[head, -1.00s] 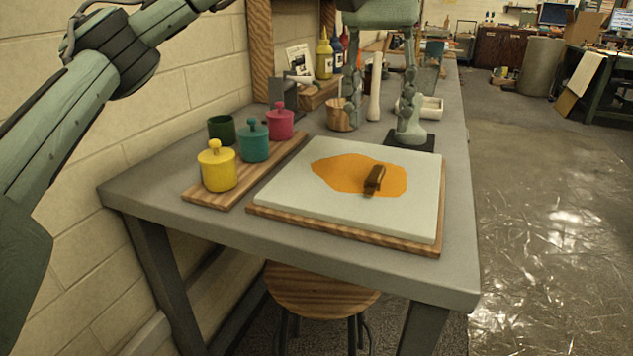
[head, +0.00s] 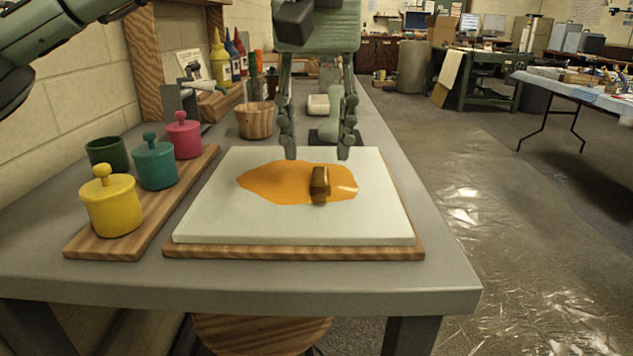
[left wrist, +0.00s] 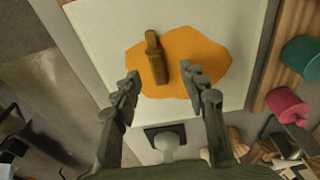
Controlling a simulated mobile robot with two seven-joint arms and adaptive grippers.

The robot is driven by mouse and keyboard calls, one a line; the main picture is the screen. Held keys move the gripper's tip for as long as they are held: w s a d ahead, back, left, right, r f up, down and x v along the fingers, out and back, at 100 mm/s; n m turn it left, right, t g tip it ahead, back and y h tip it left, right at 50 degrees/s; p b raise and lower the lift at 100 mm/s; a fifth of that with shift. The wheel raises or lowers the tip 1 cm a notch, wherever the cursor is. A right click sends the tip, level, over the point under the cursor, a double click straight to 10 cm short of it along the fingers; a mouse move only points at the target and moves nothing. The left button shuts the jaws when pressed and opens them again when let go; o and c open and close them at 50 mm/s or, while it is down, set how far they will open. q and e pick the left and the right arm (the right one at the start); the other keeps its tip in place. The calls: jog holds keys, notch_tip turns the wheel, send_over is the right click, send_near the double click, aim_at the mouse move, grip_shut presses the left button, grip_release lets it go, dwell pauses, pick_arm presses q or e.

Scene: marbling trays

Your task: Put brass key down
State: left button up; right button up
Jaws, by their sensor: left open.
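The brass key (head: 320,185) is a small brown-gold piece lying on an orange patch (head: 268,183) on a pale slab (head: 215,220). My left gripper (head: 317,153) is open and empty in the head view, above the far part of the slab and beyond the key. In the left wrist view the key (left wrist: 156,58) lies past the open fingertips (left wrist: 160,80), apart from both fingers. My right gripper is not in view.
Yellow (head: 112,205), teal (head: 156,163) and pink (head: 184,137) lidded pots stand on a wooden board at left, with a dark green cup (head: 107,153) behind. A wooden bucket (head: 255,121) stands beyond the slab. The table's near edge is clear.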

aim_at(320, 179)
pick_arm(q)
jog(key=f, duration=0.4)
jog(key=shift+w+d+f, duration=0.2)
jog(key=shift+d+f, duration=0.05)
jog(key=shift+c, duration=0.2)
grip_shut()
